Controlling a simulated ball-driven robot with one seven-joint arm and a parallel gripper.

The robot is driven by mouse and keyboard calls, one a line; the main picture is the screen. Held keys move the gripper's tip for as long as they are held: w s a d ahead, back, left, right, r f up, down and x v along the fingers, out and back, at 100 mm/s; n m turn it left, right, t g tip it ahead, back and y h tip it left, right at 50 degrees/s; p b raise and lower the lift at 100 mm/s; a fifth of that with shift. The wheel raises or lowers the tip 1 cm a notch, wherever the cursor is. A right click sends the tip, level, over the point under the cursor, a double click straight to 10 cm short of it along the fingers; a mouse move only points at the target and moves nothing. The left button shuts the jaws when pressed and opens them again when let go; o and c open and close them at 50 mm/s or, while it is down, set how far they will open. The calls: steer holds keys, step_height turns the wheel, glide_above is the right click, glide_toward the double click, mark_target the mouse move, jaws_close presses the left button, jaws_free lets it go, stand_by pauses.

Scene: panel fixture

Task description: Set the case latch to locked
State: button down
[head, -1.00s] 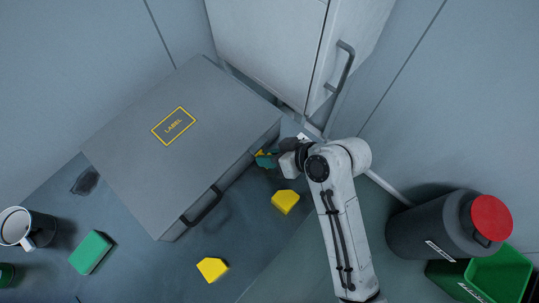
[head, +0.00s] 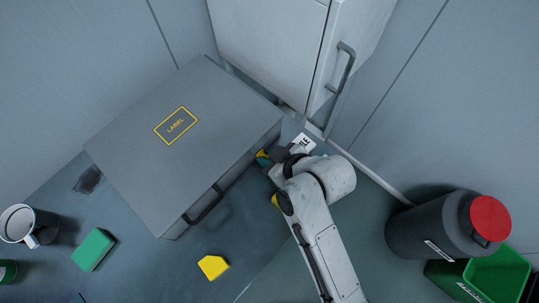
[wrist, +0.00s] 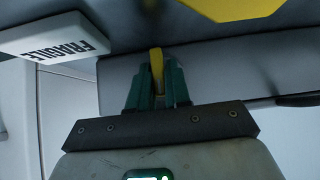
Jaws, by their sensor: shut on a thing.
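The grey case (head: 140,130) with a yellow-framed label lies shut on the surface in the head view, its dark handle (head: 204,205) on the front side. My gripper (head: 265,161) is at the case's front side, right of the handle. In the wrist view its green fingers (wrist: 158,85) are shut on a yellow latch (wrist: 156,66) against the grey case side (wrist: 215,77). In the head view only a sliver of yellow shows at the fingers, and my arm hides part of that area.
One yellow block (head: 213,267) lies in front of the case; another (head: 275,200) is mostly behind my arm. A white FRAGILE block (wrist: 55,37) is close to my gripper. A cabinet (head: 270,45) stands behind; a red-capped canister (head: 440,225) and green bin (head: 500,275) are right.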

steer(key=c, duration=1.2)
jaws_free()
steer(key=shift+o, duration=0.2)
steer(key=v, duration=1.1)
steer(key=shift+f, duration=0.15)
steer(key=s+d+f+m+g+h, duration=0.1)
steer(key=s+d+f+m+h, duration=0.1)
steer(key=s+d, duration=0.3)
steer(key=s+d+f+m+g+h, duration=0.2)
steer(key=s+d+f+m, duration=0.2)
steer(key=d, duration=0.6)
steer(key=s+d+f+m+g+h, duration=0.1)
steer(key=s+d+f+m+h, duration=0.2)
steer(key=d, duration=0.5)
steer(key=s+f+m, duration=0.1)
steer(key=s+m, duration=0.1)
steer(key=s, duration=0.1)
steer(key=shift+d+g, duration=0.25)
steer(key=shift+g, duration=0.05)
